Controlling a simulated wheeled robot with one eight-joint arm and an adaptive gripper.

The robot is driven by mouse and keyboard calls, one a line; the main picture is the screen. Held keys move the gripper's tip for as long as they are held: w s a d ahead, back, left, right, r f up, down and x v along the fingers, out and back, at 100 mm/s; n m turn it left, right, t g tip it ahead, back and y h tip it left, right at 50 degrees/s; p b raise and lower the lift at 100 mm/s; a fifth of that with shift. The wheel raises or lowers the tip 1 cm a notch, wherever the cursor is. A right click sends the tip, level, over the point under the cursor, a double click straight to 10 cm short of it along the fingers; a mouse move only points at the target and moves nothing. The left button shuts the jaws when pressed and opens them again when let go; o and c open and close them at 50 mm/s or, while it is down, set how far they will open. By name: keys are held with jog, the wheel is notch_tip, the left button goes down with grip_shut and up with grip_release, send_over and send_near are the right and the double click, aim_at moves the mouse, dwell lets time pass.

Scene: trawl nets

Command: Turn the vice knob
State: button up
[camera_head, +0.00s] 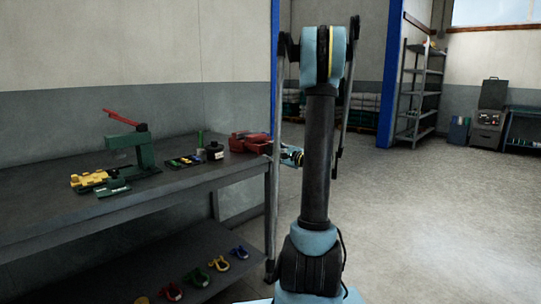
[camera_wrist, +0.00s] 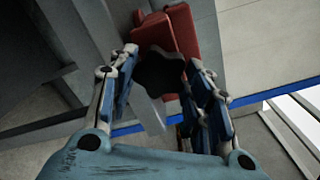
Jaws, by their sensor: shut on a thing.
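The red vice (camera_head: 246,142) sits at the right end of the workbench. In the wrist view its red body (camera_wrist: 170,32) lies just beyond the fingers. The vice knob (camera_wrist: 160,73) is dark and lobed and faces the wrist camera. My gripper (camera_wrist: 162,66) has one finger on each side of the knob and is shut on it. In the head view my gripper (camera_head: 290,156) is at the bench's right end, beside the vice, partly hidden by my arm. The knob cannot be made out clearly there.
The workbench (camera_head: 60,212) also holds a green tool with a red lever (camera_head: 142,147), yellow parts (camera_head: 90,180), a small dark tray (camera_head: 185,161) and a dark jar (camera_head: 214,151). Several coloured shackles (camera_head: 220,264) lie on the lower shelf. The floor at right is clear.

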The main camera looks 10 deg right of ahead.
jog(key=m, duration=0.7)
jog(key=shift+s+f, duration=0.1)
jog(key=m, duration=0.6)
jog(key=shift+a+m, duration=0.1)
jog(key=shift+m, duration=0.2)
jog(key=m, duration=1.3)
jog(key=shift+m, duration=0.4)
jog(key=o, duration=1.1)
jog(key=shift+c, duration=0.2)
